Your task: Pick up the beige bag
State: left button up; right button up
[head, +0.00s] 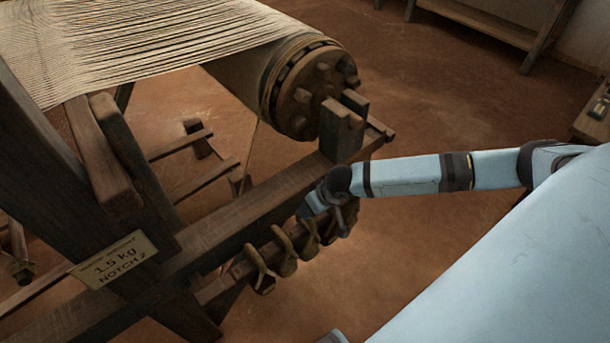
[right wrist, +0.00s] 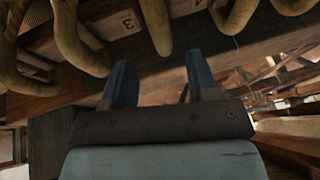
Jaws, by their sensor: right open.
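My right gripper (head: 306,212) reaches in from the right in the head view and is beside the loom's side beam, at the far end of a row of tan, curved hanging pieces (head: 262,276). In the right wrist view my right gripper (right wrist: 162,82) shows two blue fingers apart with nothing between them. Tan curved pieces (right wrist: 235,17) hang beyond and above the fingertips. I cannot make out for sure which thing is the beige bag; part of the row is hidden by my arm. My left gripper is not in view.
The loom's dark side beam (head: 235,213) runs beside the hanging row. A wooden roller end (head: 312,90) with pegs stands behind. Open earthen floor (head: 440,105) lies to the right.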

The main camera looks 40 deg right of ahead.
jog(key=x, duration=0.3)
jog(key=b+x, duration=0.1)
jog(key=x, duration=0.1)
jog(key=shift+a+f, duration=0.3)
jog(key=shift+f, duration=0.1)
jog(key=shift+s, duration=0.1)
grip_shut()
jog(key=shift+a+r, duration=0.1)
dwell(0.9)
